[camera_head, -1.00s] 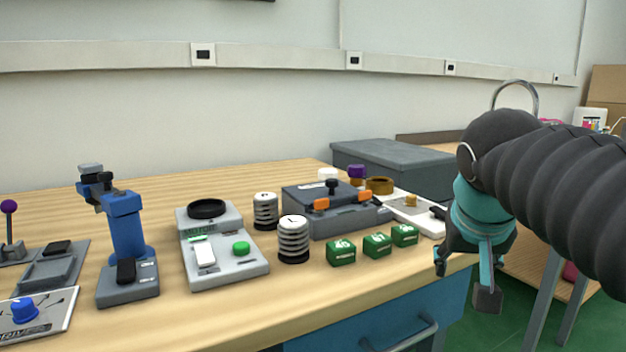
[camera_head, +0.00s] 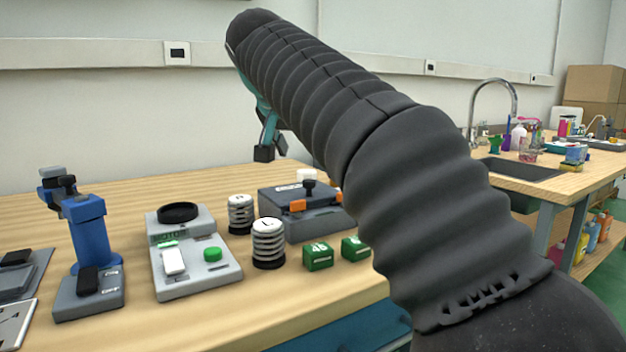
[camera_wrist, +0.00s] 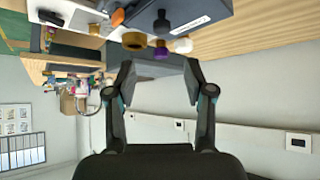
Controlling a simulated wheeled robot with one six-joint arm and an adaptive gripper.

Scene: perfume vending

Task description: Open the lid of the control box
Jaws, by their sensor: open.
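The control box is a dark grey box (camera_head: 318,226) with orange latches and a black knob (camera_head: 309,188) on its lid. It stands on the wooden table, and its lid is shut. My arm hides its right end in the head view. The box (camera_wrist: 208,8) also shows upside down at the top of the wrist view. My gripper (camera_head: 268,150) is raised above and to the left of the box, partly hidden by my arm. In the wrist view its two fingers (camera_wrist: 158,82) are apart, with nothing between them.
Two springs (camera_head: 268,246), a grey motor panel (camera_head: 190,280) and green numbered blocks (camera_head: 318,257) stand in front and left of the box. A blue stand (camera_head: 90,240) is farther left. A brass ring (camera_wrist: 133,40) and purple knob (camera_wrist: 160,53) sit beside the box.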

